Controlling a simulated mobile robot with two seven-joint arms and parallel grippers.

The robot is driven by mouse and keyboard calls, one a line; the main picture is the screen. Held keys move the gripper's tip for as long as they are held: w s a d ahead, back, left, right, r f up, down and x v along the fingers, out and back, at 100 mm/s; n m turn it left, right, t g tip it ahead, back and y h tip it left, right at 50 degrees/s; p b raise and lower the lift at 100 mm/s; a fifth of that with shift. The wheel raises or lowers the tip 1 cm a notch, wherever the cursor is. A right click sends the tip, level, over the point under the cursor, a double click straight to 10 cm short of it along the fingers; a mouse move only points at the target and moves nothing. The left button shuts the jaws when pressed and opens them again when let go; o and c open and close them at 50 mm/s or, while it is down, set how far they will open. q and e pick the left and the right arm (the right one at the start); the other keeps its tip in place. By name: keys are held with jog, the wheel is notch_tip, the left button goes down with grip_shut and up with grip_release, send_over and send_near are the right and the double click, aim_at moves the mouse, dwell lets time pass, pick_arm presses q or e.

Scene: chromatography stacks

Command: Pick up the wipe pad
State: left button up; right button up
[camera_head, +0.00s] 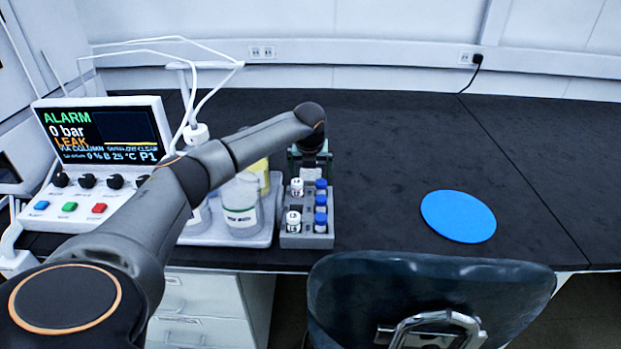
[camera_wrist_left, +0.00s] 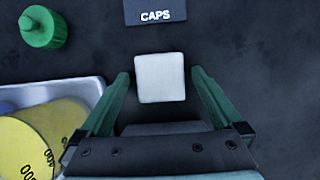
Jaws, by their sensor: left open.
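The wipe pad (camera_wrist_left: 160,78) is a small white square lying flat on the dark bench in the left wrist view. My left gripper (camera_wrist_left: 160,76) is open, with one green finger on each side of the pad and gaps between. I cannot tell how far the fingertips are above the bench. My right gripper is not in view.
A grey rack (camera_head: 306,240) with vials stands just in front of the gripper. A white tray (camera_head: 258,240) with bottles is left of it. A CAPS label (camera_wrist_left: 156,12) and green cap (camera_wrist_left: 40,27) lie near the pad. The bench around the blue disc (camera_head: 458,216) is clear.

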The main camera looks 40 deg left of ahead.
aim_at(310, 175)
pick_arm(q)
jog(key=shift+c, duration=0.2)
jog(key=c, duration=1.2)
notch_tip(310, 175, up, 10)
jog(key=p, duration=0.1)
